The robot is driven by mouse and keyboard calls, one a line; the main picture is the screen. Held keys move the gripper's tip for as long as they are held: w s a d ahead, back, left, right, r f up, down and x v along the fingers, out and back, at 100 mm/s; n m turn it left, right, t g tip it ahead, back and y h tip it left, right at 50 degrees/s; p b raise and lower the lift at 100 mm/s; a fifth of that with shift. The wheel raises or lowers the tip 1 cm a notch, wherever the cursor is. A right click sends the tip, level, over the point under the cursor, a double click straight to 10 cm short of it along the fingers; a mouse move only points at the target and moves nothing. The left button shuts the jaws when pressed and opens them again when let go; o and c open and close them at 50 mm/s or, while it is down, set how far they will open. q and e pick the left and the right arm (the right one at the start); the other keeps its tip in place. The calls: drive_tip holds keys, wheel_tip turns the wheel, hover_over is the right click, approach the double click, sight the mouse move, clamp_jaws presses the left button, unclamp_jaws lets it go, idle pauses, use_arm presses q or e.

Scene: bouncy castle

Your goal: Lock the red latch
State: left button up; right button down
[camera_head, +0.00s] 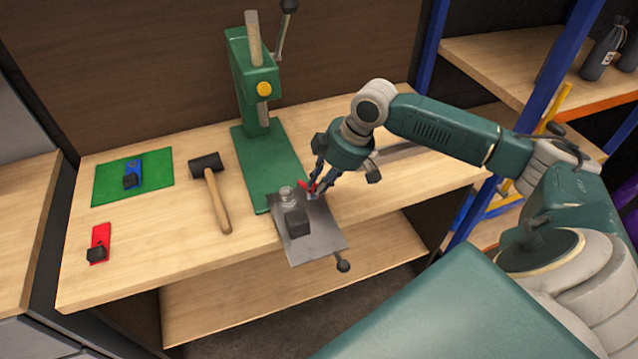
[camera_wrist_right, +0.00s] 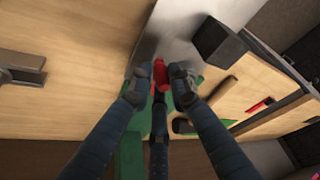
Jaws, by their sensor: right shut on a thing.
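The red latch (camera_head: 305,187) is a small red lever at the back right of a grey metal plate (camera_head: 318,236), beside a dark block. My right gripper (camera_head: 318,187) reaches down onto it from behind and to the right. In the right wrist view the red lever (camera_wrist_right: 160,72) shows between the two fingertips (camera_wrist_right: 159,88), which are closed on it. The lower part of the latch is hidden by the fingers. My left gripper is not in view.
A green press (camera_head: 250,85) stands behind the plate. A mallet (camera_head: 210,185), a green mat (camera_head: 107,185) with a blue-and-black piece (camera_head: 134,173), and a red-and-black piece (camera_head: 101,238) lie to the left. A black-knobbed lever (camera_head: 342,264) sticks out at the plate's front edge.

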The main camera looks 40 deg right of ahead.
drive_tip(key=shift+w+r+n+y+p, duration=0.15)
drive_tip(key=shift+n+y+p, duration=0.25)
drive_tip(key=shift+n+p, duration=0.45)
drive_tip(key=shift+d+r+n+g+p, duration=0.1)
drive_tip(key=shift+d+n+g+p, duration=0.1)
drive_tip(key=shift+n+g+p, duration=0.45)
drive_tip(key=n, duration=0.2)
drive_tip(key=shift+w+d+n+g+y, duration=0.25)
drive_tip(key=shift+w+n+g+y, duration=0.1)
drive_tip(key=shift+n+y, duration=0.05)
drive_tip(key=n, duration=0.1)
drive_tip(key=n+g, duration=0.1)
drive_tip(key=w+n, duration=0.1)
drive_tip(key=shift+d+f+n+b, duration=0.25)
drive_tip(key=shift+d+n+b, duration=0.05)
drive_tip(key=shift+n+b, duration=0.1)
drive_tip(key=shift+w+d+n+g+b, duration=0.2)
drive_tip(key=shift+n+g+b, duration=0.3)
drive_tip(key=shift+n, duration=0.5)
drive_tip(key=shift+w+d+n+g+b, duration=0.15)
drive_tip(key=shift+n+g+b, duration=0.3)
drive_tip(key=shift+n, duration=0.55)
drive_tip(key=shift+w, duration=0.1)
